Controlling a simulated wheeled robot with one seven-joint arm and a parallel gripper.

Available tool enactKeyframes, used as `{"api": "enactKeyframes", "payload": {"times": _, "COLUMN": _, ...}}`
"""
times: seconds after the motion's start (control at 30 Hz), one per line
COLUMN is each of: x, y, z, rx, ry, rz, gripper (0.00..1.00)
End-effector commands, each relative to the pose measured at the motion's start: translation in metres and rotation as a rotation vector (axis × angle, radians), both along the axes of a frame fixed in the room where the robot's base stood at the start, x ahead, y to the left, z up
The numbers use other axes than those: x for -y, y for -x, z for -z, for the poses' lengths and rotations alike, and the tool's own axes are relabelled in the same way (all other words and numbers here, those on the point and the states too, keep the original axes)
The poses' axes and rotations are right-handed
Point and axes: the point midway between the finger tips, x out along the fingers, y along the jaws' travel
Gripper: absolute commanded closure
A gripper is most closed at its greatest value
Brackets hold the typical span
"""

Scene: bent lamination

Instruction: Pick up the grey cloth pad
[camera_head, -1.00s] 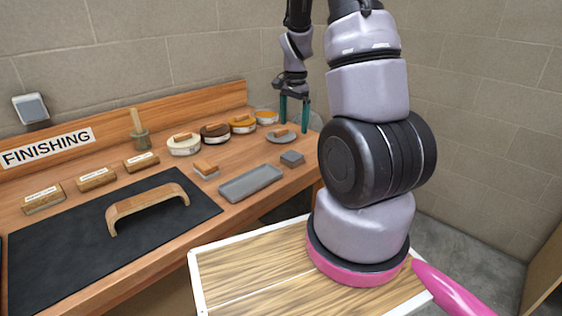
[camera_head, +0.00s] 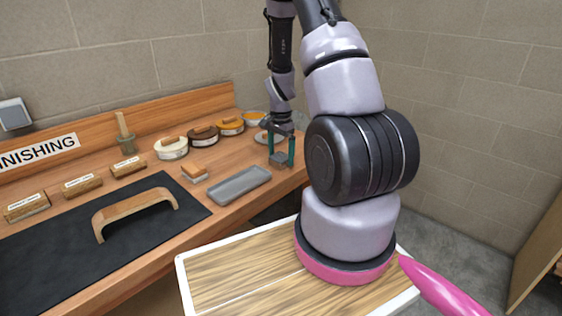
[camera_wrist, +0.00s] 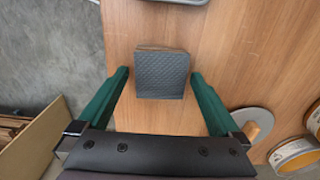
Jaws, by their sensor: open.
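The grey cloth pad (camera_head: 281,159) is a small square block with a dark textured top, lying near the bench's right front edge. In the wrist view the pad (camera_wrist: 162,76) sits flat on the wood between my fingertips, with a gap on each side. My gripper (camera_head: 281,150) is open, pointing down over the pad. In the wrist view my gripper (camera_wrist: 160,78) shows two green fingers on either side of the pad, apart from it. Whether the fingertips are at pad height I cannot tell.
A grey tray (camera_head: 240,185) lies left of the pad, and a wood-topped block (camera_head: 194,172) beyond it. A grey round disc with a wooden tab (camera_wrist: 250,122) lies near my right finger. Several round tins, including a white one (camera_head: 171,148), stand along the back.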

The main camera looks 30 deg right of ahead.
Motion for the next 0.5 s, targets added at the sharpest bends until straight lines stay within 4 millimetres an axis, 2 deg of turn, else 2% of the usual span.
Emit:
{"api": "enactKeyframes", "payload": {"times": 0.17, "x": 0.0001, "y": -0.0003, "z": 0.0003, "rx": 0.001, "ry": 0.001, "rz": 0.000, "gripper": 0.00}}
{"api": "enactKeyframes", "payload": {"times": 0.2, "x": 0.0001, "y": -0.0003, "z": 0.0003, "rx": 0.001, "ry": 0.001, "rz": 0.000, "gripper": 0.04}}
{"api": "enactKeyframes", "payload": {"times": 0.4, "x": 0.0001, "y": -0.0003, "z": 0.0002, "rx": 0.001, "ry": 0.000, "rz": 0.000, "gripper": 0.77}}
{"api": "enactKeyframes", "payload": {"times": 0.43, "x": 0.0001, "y": -0.0003, "z": 0.0001, "rx": 0.001, "ry": 0.000, "rz": 0.000, "gripper": 0.77}}
{"api": "enactKeyframes", "payload": {"times": 0.47, "x": 0.0001, "y": -0.0003, "z": 0.0001, "rx": 0.001, "ry": 0.000, "rz": 0.000, "gripper": 0.85}}
{"api": "enactKeyframes", "payload": {"times": 0.5, "x": 0.0001, "y": -0.0003, "z": 0.0001, "rx": 0.001, "ry": 0.000, "rz": 0.000, "gripper": 0.85}}
